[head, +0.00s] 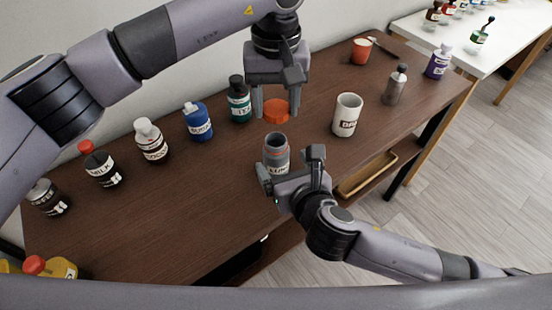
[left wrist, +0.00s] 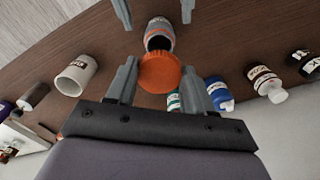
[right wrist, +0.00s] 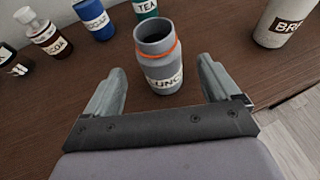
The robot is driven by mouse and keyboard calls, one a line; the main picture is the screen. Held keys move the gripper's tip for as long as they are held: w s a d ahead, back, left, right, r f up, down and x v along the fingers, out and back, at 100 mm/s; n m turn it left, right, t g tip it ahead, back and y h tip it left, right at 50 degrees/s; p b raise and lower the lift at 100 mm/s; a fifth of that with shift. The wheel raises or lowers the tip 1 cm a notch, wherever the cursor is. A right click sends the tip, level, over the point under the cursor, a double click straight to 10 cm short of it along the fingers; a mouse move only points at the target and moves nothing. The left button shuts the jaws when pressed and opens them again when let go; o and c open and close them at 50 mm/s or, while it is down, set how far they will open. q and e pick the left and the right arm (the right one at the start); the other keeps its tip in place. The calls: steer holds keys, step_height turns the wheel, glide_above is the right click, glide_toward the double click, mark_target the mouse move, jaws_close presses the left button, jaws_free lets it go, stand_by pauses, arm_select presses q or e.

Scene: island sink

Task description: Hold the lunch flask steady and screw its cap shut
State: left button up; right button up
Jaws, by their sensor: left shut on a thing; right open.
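The grey lunch flask (head: 277,160) stands upright and uncapped on the brown table, with a dark open mouth, an orange ring and a white label. It also shows in the right wrist view (right wrist: 165,70). My left gripper (head: 276,113) is shut on the orange cap (head: 276,105), held above and behind the flask in the head view. The cap fills the space between the fingers in the left wrist view (left wrist: 160,73). My right gripper (head: 290,166) is open, low at the flask's near side, with its fingers (right wrist: 160,88) apart on either side of it.
A white mug (head: 346,118) stands right of the flask. A green tea bottle (head: 239,103), a blue bottle (head: 197,123) and several other bottles line the back left. A grey bottle (head: 396,86) and an orange cup (head: 361,51) stand at the right. The table front-left of the flask is clear.

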mark_target(276, 123)
steer(key=shift+x, duration=3.2)
steer(key=c, duration=1.5)
arm_select(q)
steer(key=shift+f, duration=2.5)
steer(key=shift+f, duration=0.1)
steer(key=shift+f, duration=0.8)
steer(key=shift+f, duration=0.55)
arm_select(e)
jaws_close()
arm_select(q)
steer(key=shift+m, duration=1.6)
